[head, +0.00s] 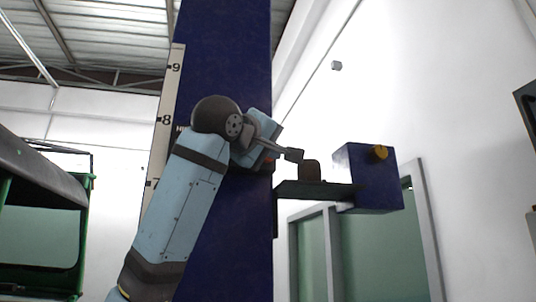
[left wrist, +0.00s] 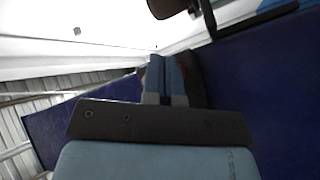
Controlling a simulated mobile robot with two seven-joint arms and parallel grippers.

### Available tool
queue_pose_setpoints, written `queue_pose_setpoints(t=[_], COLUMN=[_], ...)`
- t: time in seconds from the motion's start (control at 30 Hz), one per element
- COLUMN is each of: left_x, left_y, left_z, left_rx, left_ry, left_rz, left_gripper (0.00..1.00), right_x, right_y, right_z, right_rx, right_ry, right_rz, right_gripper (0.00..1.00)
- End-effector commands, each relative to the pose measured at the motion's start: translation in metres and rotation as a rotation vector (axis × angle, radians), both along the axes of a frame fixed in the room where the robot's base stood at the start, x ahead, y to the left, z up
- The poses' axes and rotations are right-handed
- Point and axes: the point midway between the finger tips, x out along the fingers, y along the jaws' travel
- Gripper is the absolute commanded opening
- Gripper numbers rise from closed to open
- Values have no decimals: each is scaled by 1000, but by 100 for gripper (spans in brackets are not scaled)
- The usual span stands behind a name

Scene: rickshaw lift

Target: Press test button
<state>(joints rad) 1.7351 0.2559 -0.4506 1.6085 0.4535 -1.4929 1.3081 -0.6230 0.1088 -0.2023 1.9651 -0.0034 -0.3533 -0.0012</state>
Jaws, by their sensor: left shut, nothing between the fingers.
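My left gripper (head: 262,148) is in front of the right edge of the tall dark blue lift post (head: 225,50) in the head view. In the left wrist view its two light blue fingers (left wrist: 164,72) are shut together with nothing between them. Just right of the fingertips there is a dark panel (left wrist: 190,75) with a small reddish spot. A reddish patch (head: 268,160) also shows beside the hand in the head view. I cannot tell whether this is the test button, or whether the fingers touch it. My right gripper is in neither view.
A green-framed vehicle (head: 45,200) stands at the left. A white wall (head: 450,80) and doorway are behind.

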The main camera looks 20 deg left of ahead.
Motion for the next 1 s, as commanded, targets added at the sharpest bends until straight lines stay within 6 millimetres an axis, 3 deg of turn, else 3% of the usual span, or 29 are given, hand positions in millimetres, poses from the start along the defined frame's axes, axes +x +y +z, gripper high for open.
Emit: queue_pose_setpoints(t=[1.0], left_x=[10], left_y=[7], left_z=[0], left_rx=[0], left_ry=[1], left_rz=[1], left_gripper=[0], right_x=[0], right_y=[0], right_z=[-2], right_rx=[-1], right_ry=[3], right_rz=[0], right_gripper=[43])
